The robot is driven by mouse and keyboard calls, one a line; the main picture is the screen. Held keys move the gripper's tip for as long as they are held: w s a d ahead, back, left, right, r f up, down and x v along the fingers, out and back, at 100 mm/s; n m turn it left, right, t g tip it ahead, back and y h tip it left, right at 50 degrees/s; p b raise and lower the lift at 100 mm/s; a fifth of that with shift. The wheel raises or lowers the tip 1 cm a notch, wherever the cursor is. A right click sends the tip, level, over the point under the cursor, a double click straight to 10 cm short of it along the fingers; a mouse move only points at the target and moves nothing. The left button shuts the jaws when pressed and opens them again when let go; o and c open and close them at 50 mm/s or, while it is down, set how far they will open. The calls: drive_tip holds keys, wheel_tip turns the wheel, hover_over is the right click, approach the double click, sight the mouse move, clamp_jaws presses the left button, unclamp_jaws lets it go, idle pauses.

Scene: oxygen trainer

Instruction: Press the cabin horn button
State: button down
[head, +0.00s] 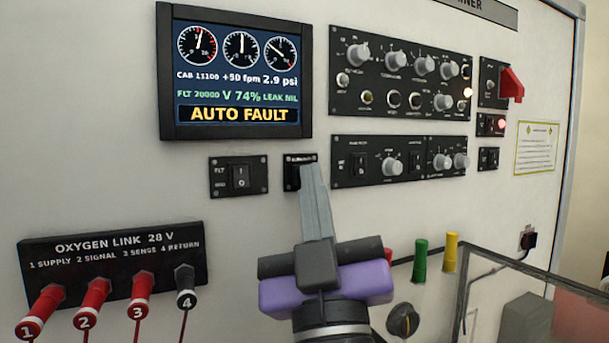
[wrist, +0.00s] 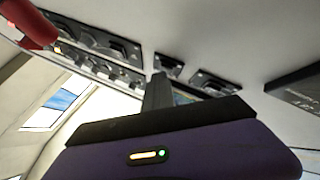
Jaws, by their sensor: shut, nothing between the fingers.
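A small black panel (head: 292,176) with a label too small to read sits on the wall below the screen. My gripper (head: 312,172) is shut and empty, its fingertips in front of this panel and hiding most of it. Whether the tips touch it, and whether a button on it is pressed, I cannot tell. In the wrist view the shut fingers (wrist: 158,90) point toward a small dark panel (wrist: 168,63). No readable horn label shows in either view.
Left of the small panel is a FLT/GND rocker switch (head: 240,176). Right are knob panels (head: 402,70) and a red guarded switch (head: 511,85). The screen (head: 237,72) reads AUTO FAULT. Red plugs (head: 90,296) stick out at lower left, green (head: 420,262) and yellow (head: 450,252) ones at right.

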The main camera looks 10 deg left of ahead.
drive_tip(key=shift+s+d+f, duration=0.1)
drive_tip(key=shift+s+d, duration=0.3)
drive_tip(key=shift+s, duration=0.2)
drive_tip(key=shift+s+d+p, duration=0.35)
drive_tip(key=shift+s+d, duration=0.35)
drive_tip(key=shift+s, duration=0.35)
drive_tip(key=shift+s+d+p, duration=0.3)
drive_tip(key=shift+s+d, duration=0.4)
drive_tip(key=shift+s, duration=0.35)
